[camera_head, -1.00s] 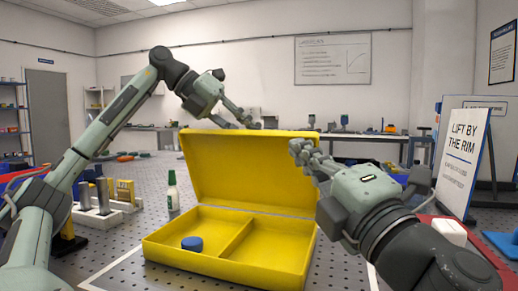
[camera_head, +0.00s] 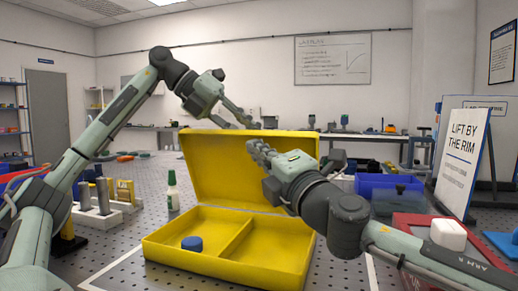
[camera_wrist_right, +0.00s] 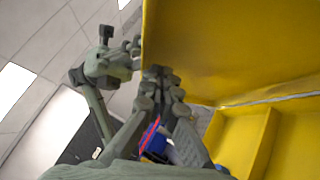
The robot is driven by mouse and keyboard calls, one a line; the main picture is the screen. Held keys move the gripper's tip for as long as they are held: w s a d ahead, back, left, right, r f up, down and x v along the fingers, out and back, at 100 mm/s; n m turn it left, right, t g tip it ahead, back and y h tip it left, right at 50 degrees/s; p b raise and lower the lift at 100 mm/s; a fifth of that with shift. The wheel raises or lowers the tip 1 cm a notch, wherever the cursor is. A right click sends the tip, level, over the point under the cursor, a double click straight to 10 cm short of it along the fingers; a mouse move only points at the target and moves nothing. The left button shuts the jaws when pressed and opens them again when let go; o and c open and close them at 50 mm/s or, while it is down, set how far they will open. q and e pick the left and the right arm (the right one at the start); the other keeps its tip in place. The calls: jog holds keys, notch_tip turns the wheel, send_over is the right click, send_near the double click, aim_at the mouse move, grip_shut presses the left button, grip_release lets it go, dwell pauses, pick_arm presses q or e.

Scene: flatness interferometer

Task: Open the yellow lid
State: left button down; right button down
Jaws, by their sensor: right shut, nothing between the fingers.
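The yellow lid (camera_head: 222,165) stands raised, leaning slightly back from the hinge edge of the yellow box (camera_head: 190,263). The box is open, with two compartments and a blue round cap (camera_head: 192,243) in the left one. My right gripper (camera_head: 254,148) is shut and empty in front of the lid's inner face; I cannot tell whether it touches the lid. It also shows in the right wrist view (camera_wrist_right: 158,72), beside the lid's edge (camera_wrist_right: 230,50). My left gripper (camera_head: 235,117) is at the lid's top edge; its fingertips are small and partly hidden behind the lid.
Metal cylinders in a white rack (camera_head: 95,212) are farther left. A blue bin (camera_head: 385,186), a red-edged tray (camera_head: 408,222) and a sign (camera_head: 462,160) are at the right.

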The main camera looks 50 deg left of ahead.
pick_arm(q)
jog(key=shift+r, duration=0.1)
pick_arm(e)
jog(key=shift+w+a+r, duration=0.2)
jog(key=shift+w, duration=0.15)
jog(key=shift+w, duration=0.1)
